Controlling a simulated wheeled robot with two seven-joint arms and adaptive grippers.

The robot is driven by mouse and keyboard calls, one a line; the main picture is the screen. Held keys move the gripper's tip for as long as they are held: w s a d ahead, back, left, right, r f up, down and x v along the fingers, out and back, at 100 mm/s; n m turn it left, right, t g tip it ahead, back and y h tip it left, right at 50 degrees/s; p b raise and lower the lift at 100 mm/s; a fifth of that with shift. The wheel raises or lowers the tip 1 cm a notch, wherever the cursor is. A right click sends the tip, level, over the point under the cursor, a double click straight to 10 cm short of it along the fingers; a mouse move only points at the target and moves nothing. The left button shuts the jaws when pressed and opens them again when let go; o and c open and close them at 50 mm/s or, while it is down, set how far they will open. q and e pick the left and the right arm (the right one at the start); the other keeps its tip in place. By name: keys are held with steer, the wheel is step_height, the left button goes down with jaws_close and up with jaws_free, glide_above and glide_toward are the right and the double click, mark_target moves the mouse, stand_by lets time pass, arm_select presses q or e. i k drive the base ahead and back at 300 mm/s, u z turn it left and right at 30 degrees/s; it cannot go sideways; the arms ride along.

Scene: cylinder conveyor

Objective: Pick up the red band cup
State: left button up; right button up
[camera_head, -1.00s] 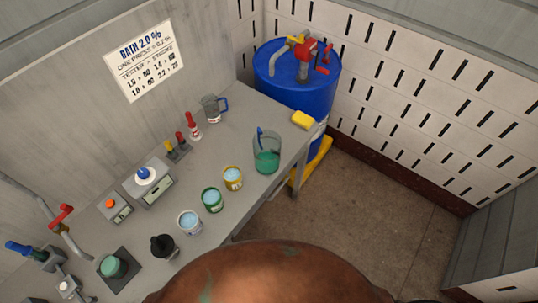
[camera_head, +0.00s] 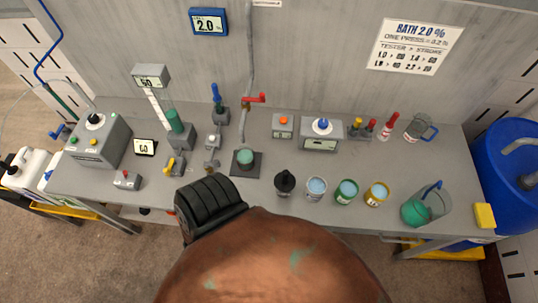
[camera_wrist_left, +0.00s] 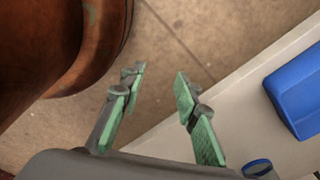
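No cup with a clearly red band shows. In the head view three small cups of pale blue liquid stand upright in a row near the bench's front: a whitish cup (camera_head: 316,188) whose band colour I cannot tell, a green-banded cup (camera_head: 346,192) and a yellow-banded cup (camera_head: 377,194). My left gripper (camera_wrist_left: 158,84) shows only in its wrist view. Its green-padded fingers are apart, with nothing between them and the floor behind. It is away from the cups. My right gripper is in neither view.
The grey bench (camera_head: 300,222) carries a black bottle (camera_head: 285,183) left of the cups and a beaker of green liquid (camera_head: 425,206) right of them. A yellow block (camera_head: 484,215) lies at the right edge. A blue barrel (camera_head: 508,160) stands beyond. A blue object (camera_wrist_left: 295,98) is right of my left gripper.

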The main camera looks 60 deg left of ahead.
mark_target(244, 154)
steer(key=u, duration=1.5)
